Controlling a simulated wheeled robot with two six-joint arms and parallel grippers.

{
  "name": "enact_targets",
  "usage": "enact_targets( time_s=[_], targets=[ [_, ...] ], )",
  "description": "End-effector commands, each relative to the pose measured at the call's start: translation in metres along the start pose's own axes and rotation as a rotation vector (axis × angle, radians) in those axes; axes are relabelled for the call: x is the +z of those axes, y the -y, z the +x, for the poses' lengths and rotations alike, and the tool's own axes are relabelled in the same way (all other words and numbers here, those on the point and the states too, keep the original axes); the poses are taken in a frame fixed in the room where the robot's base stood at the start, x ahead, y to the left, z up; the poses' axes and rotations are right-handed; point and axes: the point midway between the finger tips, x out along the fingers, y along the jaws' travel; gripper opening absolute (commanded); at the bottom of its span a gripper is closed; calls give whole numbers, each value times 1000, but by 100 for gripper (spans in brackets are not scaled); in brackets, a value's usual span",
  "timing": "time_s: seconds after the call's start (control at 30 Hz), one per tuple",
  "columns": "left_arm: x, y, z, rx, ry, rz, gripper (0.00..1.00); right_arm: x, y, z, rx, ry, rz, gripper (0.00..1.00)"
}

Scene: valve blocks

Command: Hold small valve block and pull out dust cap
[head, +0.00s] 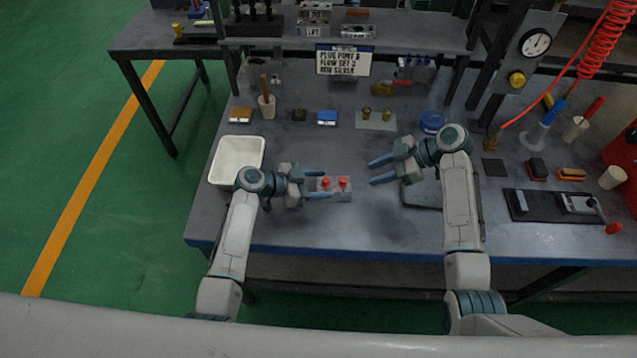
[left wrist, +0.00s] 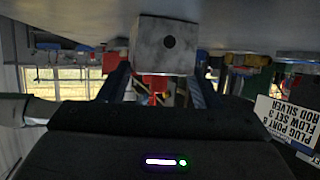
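A white bin (head: 237,160) stands left of my left gripper. A flat grey plate (head: 424,195) lies under my right arm. Small parts line the back, below a sign (head: 344,61). A black fixture (head: 540,207) lies at the right. The bench front is clear.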

Motion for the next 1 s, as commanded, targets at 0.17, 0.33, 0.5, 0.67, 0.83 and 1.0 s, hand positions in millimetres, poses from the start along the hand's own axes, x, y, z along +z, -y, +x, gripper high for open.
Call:
enact_targets(
  time_s=[0.17,0.33,0.5,0.67,0.83,1.0],
  targets=[
    [0,0,0,0,0,0,10,0,0,0,0,0,0,36],
    [0,0,0,0,0,0,76,0,0,0,0,0,0,36],
    [0,0,0,0,0,0,76,0,0,0,0,0,0,36],
    [0,0,-4,-1,1,0,76,0,0,0,0,0,0,36],
    [2,0,-28,-2,3,2,76,0,0,0,0,0,0,36],
    [2,0,-65,-1,5,3,76,0,0,0,0,0,0,36]
  ],
)
